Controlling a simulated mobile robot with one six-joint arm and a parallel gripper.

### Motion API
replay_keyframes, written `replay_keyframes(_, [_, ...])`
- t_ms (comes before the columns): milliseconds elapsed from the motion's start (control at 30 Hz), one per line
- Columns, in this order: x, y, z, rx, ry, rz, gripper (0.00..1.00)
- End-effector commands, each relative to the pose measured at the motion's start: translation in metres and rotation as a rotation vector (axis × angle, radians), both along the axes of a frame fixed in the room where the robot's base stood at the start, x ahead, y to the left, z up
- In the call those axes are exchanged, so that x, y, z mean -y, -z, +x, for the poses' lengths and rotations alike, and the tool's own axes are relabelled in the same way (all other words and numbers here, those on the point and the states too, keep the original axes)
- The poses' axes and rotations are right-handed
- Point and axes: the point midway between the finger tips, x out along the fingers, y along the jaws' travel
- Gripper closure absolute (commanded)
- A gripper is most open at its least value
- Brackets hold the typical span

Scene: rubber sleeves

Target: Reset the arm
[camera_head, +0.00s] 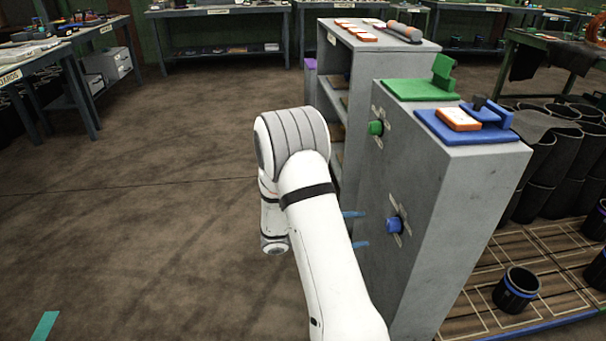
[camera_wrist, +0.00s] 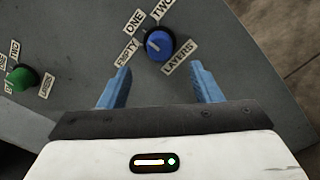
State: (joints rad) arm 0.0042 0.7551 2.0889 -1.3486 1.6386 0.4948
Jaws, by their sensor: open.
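My gripper (camera_wrist: 160,82) is open and empty in the wrist view, its two blue fingers spread apart. A blue knob (camera_wrist: 158,44) on a grey panel is just beyond the fingertips, between them in the picture and not gripped. Labels around it read EMPTY, ONE, TWO and LAYERS. A green knob (camera_wrist: 21,78) with its own labels is at the left. In the head view my blue fingertips (camera_head: 356,229) show beside my white arm, left of the blue knob (camera_head: 394,225). The green knob (camera_head: 376,128) is higher on the cabinet side.
The grey cabinet (camera_head: 420,200) stands close at my arm's right, with a blue fixture (camera_head: 480,132) and a green fixture (camera_head: 420,88) on top. Dark sleeves stand on a pallet (camera_head: 470,310) at the right. Open floor (camera_head: 130,220) lies at the left.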

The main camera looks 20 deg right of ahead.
Motion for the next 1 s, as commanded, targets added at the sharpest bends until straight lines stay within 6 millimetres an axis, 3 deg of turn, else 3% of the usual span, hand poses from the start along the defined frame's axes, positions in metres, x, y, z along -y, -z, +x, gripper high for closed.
replay_keyframes(133, [0.000, -0.007, -0.002, 0.005, 0.008, 0.008, 0.42])
replay_keyframes(233, [-0.003, -0.032, -0.011, 0.029, 0.044, 0.050, 0.42])
replay_keyframes(367, [-0.011, -0.087, -0.035, 0.091, 0.131, 0.172, 0.42])
replay_keyframes(567, [-0.040, -0.167, -0.081, 0.228, 0.263, 0.439, 0.42])
replay_keyframes(800, [-0.089, -0.250, -0.121, 0.434, 0.344, 0.777, 0.42])
replay_keyframes(1000, [-0.136, -0.321, -0.141, 0.634, 0.348, 1.062, 0.42])
